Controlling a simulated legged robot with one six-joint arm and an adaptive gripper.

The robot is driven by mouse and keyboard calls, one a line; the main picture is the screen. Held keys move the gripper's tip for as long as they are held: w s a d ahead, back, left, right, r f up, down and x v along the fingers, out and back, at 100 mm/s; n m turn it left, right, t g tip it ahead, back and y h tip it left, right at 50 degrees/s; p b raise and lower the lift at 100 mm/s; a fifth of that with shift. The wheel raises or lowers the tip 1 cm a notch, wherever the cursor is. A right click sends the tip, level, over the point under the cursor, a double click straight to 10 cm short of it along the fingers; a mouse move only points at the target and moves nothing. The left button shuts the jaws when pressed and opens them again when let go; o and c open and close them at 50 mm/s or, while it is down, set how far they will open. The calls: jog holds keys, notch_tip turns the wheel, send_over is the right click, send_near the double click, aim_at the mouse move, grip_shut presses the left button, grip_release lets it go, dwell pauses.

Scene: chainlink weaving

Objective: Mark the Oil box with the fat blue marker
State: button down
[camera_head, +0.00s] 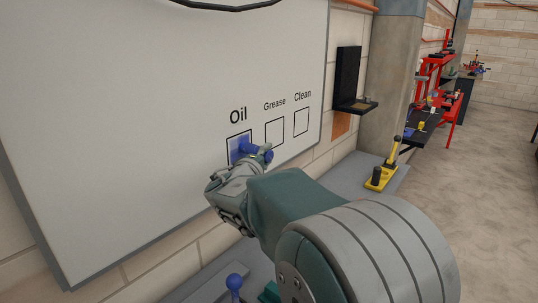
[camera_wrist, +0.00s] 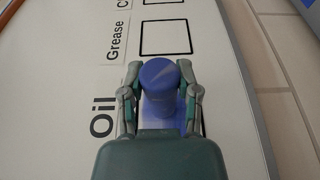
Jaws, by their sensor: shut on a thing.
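The whiteboard (camera_head: 150,110) carries three outlined boxes under the words Oil, Grease and Clean. The Oil box (camera_head: 232,141) has blue colour inside it. My gripper (camera_head: 252,158) is at this box, shut on the fat blue marker (camera_head: 266,155). In the wrist view the marker (camera_wrist: 160,80) sits between both fingers, below the Grease box (camera_wrist: 166,38) and beside the word Oil. Blue shows on the board beside the marker there. The marker's tip is hidden, so I cannot tell whether it touches the board. The Clean box (camera_head: 301,122) is empty.
A grey ledge (camera_head: 345,174) runs below the board and holds a yellow-based lever device (camera_head: 381,178). A blue ball-topped item (camera_head: 234,283) stands at the bottom. A black wall holder (camera_head: 350,85) hangs right of the board. Open floor (camera_head: 480,190) lies at the right.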

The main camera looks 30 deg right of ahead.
jog(key=a, duration=0.1)
jog(key=s+a, duration=0.1)
jog(key=a, duration=0.1)
jog(key=s+a, duration=0.1)
jog(key=a, duration=0.1)
jog(key=shift+a, duration=0.25)
dwell(0.7)
jog(key=w+d, duration=0.3)
jog(key=d, duration=0.6)
jog(key=shift+w+d, duration=0.25)
jog(key=shift+d, duration=0.1)
dwell(1.5)
jog(key=shift+s, duration=0.1)
jog(key=s+d, duration=0.2)
jog(key=s, duration=0.4)
jog(key=shift+s+d, duration=0.2)
jog(key=shift+s, duration=0.05)
